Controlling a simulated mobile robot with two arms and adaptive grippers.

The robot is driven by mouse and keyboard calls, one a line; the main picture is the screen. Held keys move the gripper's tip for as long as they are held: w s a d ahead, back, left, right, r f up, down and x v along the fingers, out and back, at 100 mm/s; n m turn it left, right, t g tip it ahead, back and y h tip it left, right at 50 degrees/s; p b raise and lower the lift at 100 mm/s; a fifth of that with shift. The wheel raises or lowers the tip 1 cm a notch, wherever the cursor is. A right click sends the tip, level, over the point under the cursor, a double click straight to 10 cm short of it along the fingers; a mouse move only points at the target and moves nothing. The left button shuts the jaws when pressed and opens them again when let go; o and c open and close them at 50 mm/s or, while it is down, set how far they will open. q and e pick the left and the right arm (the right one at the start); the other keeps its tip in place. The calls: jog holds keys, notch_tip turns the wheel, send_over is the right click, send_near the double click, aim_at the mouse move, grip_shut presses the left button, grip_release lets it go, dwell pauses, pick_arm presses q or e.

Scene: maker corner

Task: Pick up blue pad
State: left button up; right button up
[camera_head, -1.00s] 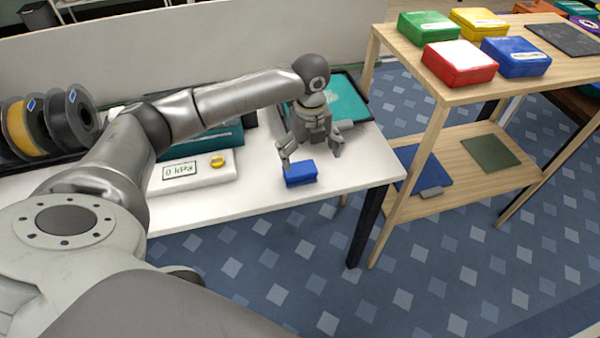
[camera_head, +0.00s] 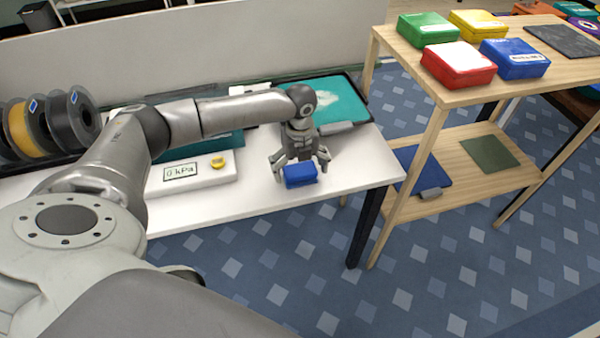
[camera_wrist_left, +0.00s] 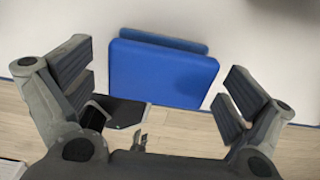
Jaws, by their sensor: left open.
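The blue pad (camera_head: 301,174) is a small blue block on the white table near its front edge. In the left wrist view the blue pad (camera_wrist_left: 162,72) lies between the two fingers, nearer the top of the picture. My left gripper (camera_head: 299,168) is open and empty, just behind and above the pad, with one finger to each side. In the left wrist view the open fingers of my left gripper (camera_wrist_left: 155,95) show gaps to the pad on both sides. My right gripper is not in view.
A white gauge box (camera_head: 190,174) with a yellow knob stands left of the pad. A teal tray (camera_head: 340,100) lies behind the gripper. Spools (camera_head: 45,125) stand at the far left. A wooden shelf (camera_head: 440,175) with coloured boxes stands to the right.

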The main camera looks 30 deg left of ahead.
pick_arm(q)
jog(key=shift+f, duration=0.35)
jog(key=shift+c, duration=0.4)
jog(key=c, duration=1)
jog(key=shift+o, duration=0.2)
jog(key=shift+r, duration=0.1)
